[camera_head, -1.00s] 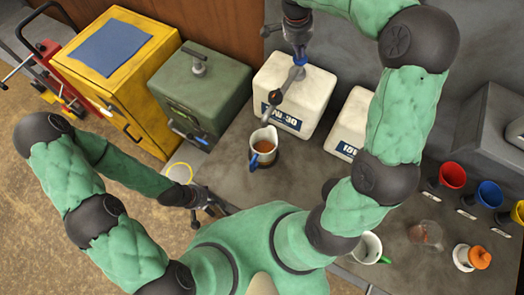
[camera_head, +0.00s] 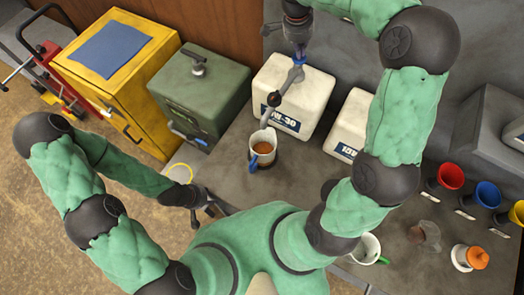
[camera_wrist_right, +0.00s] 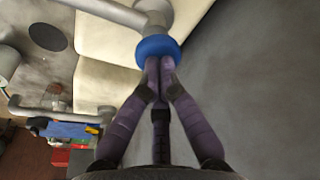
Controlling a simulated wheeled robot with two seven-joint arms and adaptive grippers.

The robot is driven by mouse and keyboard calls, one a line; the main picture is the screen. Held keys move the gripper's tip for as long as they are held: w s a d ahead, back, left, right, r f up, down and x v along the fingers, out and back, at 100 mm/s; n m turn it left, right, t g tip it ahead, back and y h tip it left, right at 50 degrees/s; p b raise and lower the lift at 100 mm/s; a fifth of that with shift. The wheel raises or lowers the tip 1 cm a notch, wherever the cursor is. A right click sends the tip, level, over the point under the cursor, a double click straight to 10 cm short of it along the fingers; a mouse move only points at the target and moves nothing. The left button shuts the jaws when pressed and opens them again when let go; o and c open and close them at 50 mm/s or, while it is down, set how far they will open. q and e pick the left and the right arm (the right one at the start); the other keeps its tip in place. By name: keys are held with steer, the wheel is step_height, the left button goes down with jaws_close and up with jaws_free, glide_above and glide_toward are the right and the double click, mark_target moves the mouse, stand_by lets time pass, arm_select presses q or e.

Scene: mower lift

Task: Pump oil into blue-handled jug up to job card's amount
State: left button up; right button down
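The blue-handled jug (camera_head: 252,144) stands upright on the bench with brown oil in it. It is in front of a white container (camera_head: 309,95) labelled with "W-30". That container's grey pump spout (camera_head: 285,86) reaches out towards the jug's mouth. My right gripper (camera_head: 299,50) is above the pump. In the right wrist view its fingers (camera_wrist_right: 160,68) are together, with their tips at the pump's blue knob (camera_wrist_right: 157,49); exact contact is hard to tell. My left gripper (camera_head: 205,213) is empty, its fingers apart, at the bench's front edge. I cannot make out a readable job card.
A second white container (camera_head: 346,126) stands to the right, partly behind my right arm. A green container (camera_head: 205,90) and yellow cabinet (camera_head: 120,65) are left. A green-handled jug (camera_head: 366,247), a clear jug (camera_head: 424,234), an orange-topped item (camera_head: 477,257) and coloured funnels (camera_head: 452,175) stand right.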

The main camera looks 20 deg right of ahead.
steer(key=shift+d+r+p, duration=0.1)
steer(key=shift+r+p, duration=1.05)
steer(key=shift+r, duration=0.9)
steer(key=shift+r+p, duration=0.35)
steer(key=shift+r, duration=0.25)
steer(key=shift+f, duration=0.25)
